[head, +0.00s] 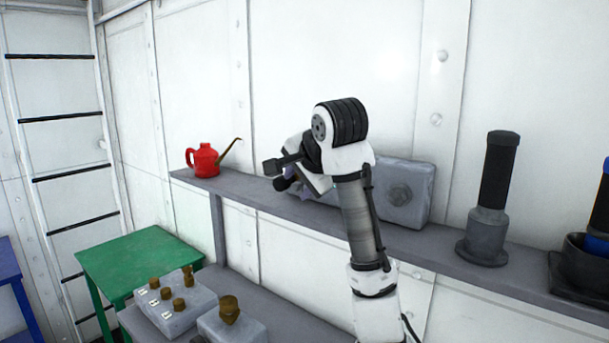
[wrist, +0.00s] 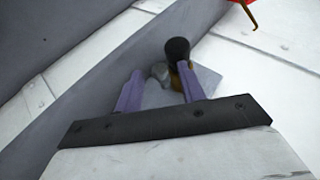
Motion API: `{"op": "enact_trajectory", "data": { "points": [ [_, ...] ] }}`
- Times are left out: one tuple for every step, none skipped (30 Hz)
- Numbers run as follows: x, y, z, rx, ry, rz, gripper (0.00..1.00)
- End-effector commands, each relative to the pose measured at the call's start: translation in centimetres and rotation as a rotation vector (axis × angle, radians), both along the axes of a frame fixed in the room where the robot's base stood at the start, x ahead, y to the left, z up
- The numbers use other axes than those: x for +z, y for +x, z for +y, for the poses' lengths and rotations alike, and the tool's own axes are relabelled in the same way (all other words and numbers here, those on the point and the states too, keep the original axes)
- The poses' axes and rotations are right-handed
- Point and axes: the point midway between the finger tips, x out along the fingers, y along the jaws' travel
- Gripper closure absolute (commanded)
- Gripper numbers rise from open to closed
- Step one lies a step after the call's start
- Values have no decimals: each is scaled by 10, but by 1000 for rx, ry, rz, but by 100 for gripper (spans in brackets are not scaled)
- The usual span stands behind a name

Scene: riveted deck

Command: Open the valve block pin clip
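In the wrist view a small pale grey block (wrist: 205,80) lies beyond my fingertips. A black rounded knob (wrist: 177,49), a brass-coloured piece (wrist: 187,80) and a rounded grey piece (wrist: 160,71) show at it. I cannot tell which of these is the pin clip. My gripper (wrist: 160,78) has two purple fingers standing apart, with the grey block showing between them. The right finger is close to the brass piece; I cannot tell if they touch. In the head view my gripper (head: 295,184) is over the upper shelf, and my arm hides most of this spot.
A red oil can (head: 204,160) stands at the left end of the upper shelf (head: 245,192). A large grey block (head: 408,192) is behind my arm. A black-topped cylinder (head: 492,200) stands to the right. Blocks with brass knobs (head: 178,305) sit below. A green table (head: 135,258) is at left.

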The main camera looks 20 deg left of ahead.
Motion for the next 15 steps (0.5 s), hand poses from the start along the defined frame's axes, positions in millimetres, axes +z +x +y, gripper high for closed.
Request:
{"op": "enact_trajectory", "data": {
  "points": [
    [3,-2,-3,-2,1,-4,60],
    [5,-3,-5,-4,1,-4,60],
    [8,-6,-7,-4,0,-5,60],
    [10,-8,-9,-4,-1,-7,60],
    [13,-11,-12,-5,-1,-6,60],
    [17,-15,-16,-6,-2,-7,60],
    [21,-19,-19,-7,-2,-7,60],
    [25,-22,-22,-6,-2,-8,60],
    [30,-27,-26,-7,-1,-7,60],
    [34,-32,-29,-7,-3,-8,60],
    [38,-35,-32,-7,-3,-6,60],
    [44,-40,-36,-6,-2,-7,60],
    [48,-44,-39,-6,-3,-6,60],
    [52,-48,-42,-6,-2,-5,60],
    [57,-52,-46,-6,-2,-5,60]
  ]
}}
